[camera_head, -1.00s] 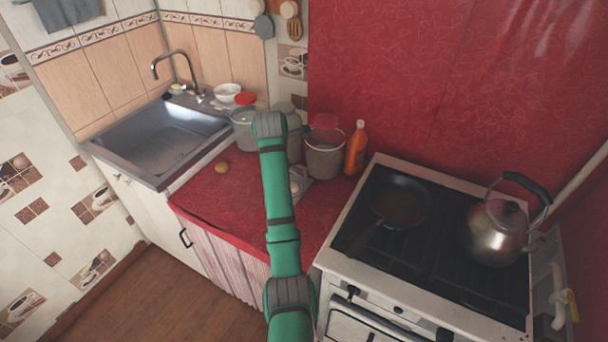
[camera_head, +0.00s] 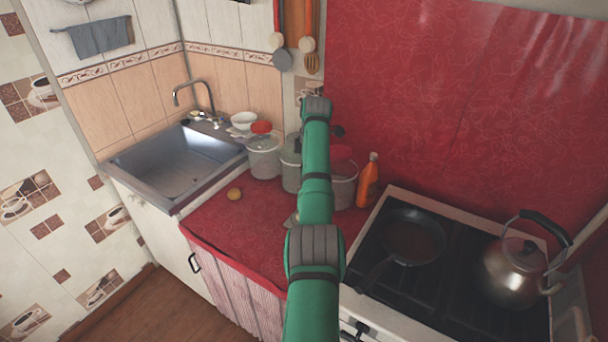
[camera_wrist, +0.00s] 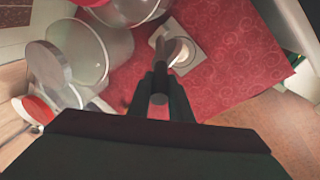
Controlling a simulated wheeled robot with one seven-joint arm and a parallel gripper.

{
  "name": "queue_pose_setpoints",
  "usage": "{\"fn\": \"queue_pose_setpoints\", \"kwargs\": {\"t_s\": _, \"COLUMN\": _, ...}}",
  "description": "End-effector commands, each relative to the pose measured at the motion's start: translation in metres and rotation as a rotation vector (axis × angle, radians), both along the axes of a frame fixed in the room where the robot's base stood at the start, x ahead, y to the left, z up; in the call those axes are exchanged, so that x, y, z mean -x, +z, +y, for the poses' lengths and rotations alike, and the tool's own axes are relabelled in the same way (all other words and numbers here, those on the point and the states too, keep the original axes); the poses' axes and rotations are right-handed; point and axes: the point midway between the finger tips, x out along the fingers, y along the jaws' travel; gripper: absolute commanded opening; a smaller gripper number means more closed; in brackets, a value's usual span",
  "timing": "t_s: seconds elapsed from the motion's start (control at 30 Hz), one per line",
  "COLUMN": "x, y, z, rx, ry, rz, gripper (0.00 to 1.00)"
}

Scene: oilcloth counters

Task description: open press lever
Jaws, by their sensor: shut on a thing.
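The press (camera_wrist: 192,54) is a small pale device with a squarish base and a round cup-like part, standing on the red counter in the wrist view. In the head view my arm hides most of it. My gripper (camera_wrist: 160,82) is in front of the press in the wrist view, its dark fingers closed around a grey rounded piece (camera_wrist: 158,104), which looks like the end of the lever. The rest of the lever is hard to make out behind the fingers. The head view does not show the fingertips clearly.
Several lidded pots and buckets (camera_head: 263,160) stand close behind the press. An orange bottle (camera_head: 368,182) is beside them. The stove with a pan (camera_head: 412,236) and kettle (camera_head: 515,272) is at right, the sink (camera_head: 175,160) at left. The counter front (camera_head: 228,228) is mostly clear.

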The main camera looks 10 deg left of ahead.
Motion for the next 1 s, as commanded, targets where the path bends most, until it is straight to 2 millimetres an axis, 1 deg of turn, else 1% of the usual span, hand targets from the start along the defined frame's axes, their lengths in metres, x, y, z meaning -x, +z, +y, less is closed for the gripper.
{"fn": "queue_pose_setpoints", "kwargs": {"t_s": 0.5, "x": 0.0014, "y": 0.0004, "z": 0.0086, "rx": -0.018, "ry": 0.013, "rz": 0.047, "gripper": 0.00}}
{"fn": "queue_pose_setpoints", "kwargs": {"t_s": 0.83, "x": 0.0017, "y": -0.0001, "z": 0.0098, "rx": -0.019, "ry": 0.014, "rz": 0.048, "gripper": 0.00}}
{"fn": "queue_pose_setpoints", "kwargs": {"t_s": 0.87, "x": 0.0017, "y": -0.0001, "z": 0.0098, "rx": -0.019, "ry": 0.014, "rz": 0.048, "gripper": 0.23}}
{"fn": "queue_pose_setpoints", "kwargs": {"t_s": 0.9, "x": 0.0017, "y": -0.0001, "z": 0.0096, "rx": -0.019, "ry": 0.014, "rz": 0.048, "gripper": 0.33}}
{"fn": "queue_pose_setpoints", "kwargs": {"t_s": 0.93, "x": 0.0016, "y": 0.0000, "z": 0.0094, "rx": -0.018, "ry": 0.014, "rz": 0.048, "gripper": 0.37}}
{"fn": "queue_pose_setpoints", "kwargs": {"t_s": 1.0, "x": 0.0013, "y": 0.0005, "z": 0.0088, "rx": -0.019, "ry": 0.013, "rz": 0.047, "gripper": 0.37}}
